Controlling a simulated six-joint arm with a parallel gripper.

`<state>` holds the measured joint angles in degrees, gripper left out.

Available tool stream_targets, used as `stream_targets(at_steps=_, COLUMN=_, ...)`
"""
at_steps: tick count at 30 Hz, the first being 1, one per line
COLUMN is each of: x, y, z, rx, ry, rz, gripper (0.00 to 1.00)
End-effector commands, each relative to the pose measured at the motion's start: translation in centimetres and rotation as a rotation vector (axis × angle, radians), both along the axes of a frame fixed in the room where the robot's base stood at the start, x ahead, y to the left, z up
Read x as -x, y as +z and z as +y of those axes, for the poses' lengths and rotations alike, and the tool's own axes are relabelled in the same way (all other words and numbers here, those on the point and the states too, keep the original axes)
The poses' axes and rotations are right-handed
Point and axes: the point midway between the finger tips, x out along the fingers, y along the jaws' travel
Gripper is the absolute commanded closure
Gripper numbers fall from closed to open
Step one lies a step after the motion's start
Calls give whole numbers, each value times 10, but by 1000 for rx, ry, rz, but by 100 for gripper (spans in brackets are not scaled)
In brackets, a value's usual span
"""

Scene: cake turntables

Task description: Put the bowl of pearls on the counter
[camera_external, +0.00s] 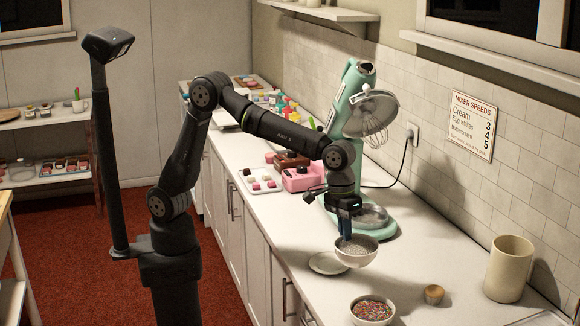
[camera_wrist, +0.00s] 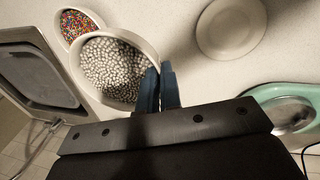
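The white bowl of pearls (camera_external: 357,258) is in the middle right of the external view, full of silvery-white beads. My gripper (camera_external: 345,236) points down, with its blue fingers shut on the bowl's rim. In the wrist view the fingers (camera_wrist: 158,90) close over the right edge of the bowl (camera_wrist: 103,98). The bowl appears to be held above the white counter (camera_external: 418,270), roughly level. Beside it, a small empty white saucer (camera_external: 327,264) lies on the counter; it also shows in the wrist view (camera_wrist: 230,25).
A bowl of colored sprinkles (camera_external: 372,309) stands in front, with a small wooden-looking cup (camera_external: 434,294) to its right. A beige canister (camera_external: 508,270) is farther right. A mint-green mixer (camera_external: 350,105) stands behind. A pink box (camera_external: 301,180) and a tray of cakes (camera_external: 262,180) lie left.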

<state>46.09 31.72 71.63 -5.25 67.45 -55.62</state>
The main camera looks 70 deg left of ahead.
Motion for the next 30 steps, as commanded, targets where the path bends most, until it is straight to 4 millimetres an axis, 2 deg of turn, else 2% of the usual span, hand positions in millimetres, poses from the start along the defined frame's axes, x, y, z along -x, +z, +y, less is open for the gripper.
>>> stream_targets(at_steps=1, x=8, y=0, z=-10, rx=2, ry=-5, rz=0, gripper=100)
stream_targets(at_steps=3, x=13, y=0, z=-19, rx=4, ry=-6, rz=-1, gripper=100)
stream_targets(at_steps=7, x=13, y=-3, z=-24, rx=4, ry=-4, rz=0, gripper=100)
stream_targets(at_steps=11, x=-9, y=-18, z=-16, rx=3, ry=0, rz=1, gripper=100)
stream_targets(at_steps=18, x=-62, y=-51, z=2, rx=3, ry=0, rz=0, gripper=100)
stream_targets(at_steps=21, x=-78, y=-61, z=8, rx=4, ry=-1, rz=0, gripper=100)
stream_targets(at_steps=25, x=-90, y=-67, z=11, rx=6, ry=-4, rz=-1, gripper=100)
stream_targets(at_steps=30, x=-92, y=-78, z=13, rx=4, ry=-6, rz=1, gripper=100)
